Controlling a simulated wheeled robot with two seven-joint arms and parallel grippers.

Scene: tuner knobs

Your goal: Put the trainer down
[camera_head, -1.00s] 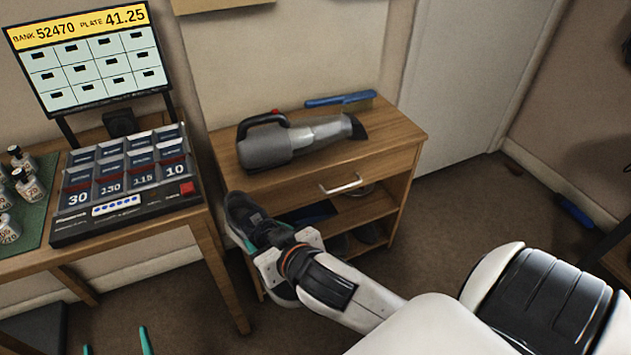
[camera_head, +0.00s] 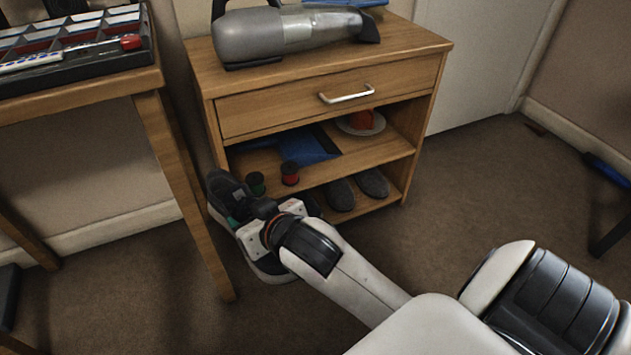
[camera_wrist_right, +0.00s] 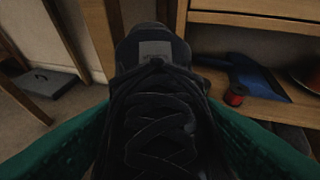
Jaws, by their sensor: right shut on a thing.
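The trainer (camera_head: 228,195) is dark with a grey tongue patch and a pale sole. My right gripper (camera_head: 246,222) is shut on it, in front of the left side of the wooden cabinet. In the right wrist view the trainer (camera_wrist_right: 155,110) fills the middle, laces towards the camera, with a green finger (camera_wrist_right: 60,148) on either side. Its underside and whether it touches the floor cannot be told. My left gripper is not in view.
The cabinet (camera_head: 330,100) has a drawer, a shelf with a blue dustpan (camera_head: 312,148), two small spools and a red cup (camera_head: 362,119) on a saucer, and dark shoes (camera_head: 372,183) at the bottom. A handheld vacuum (camera_head: 290,35) lies on top.

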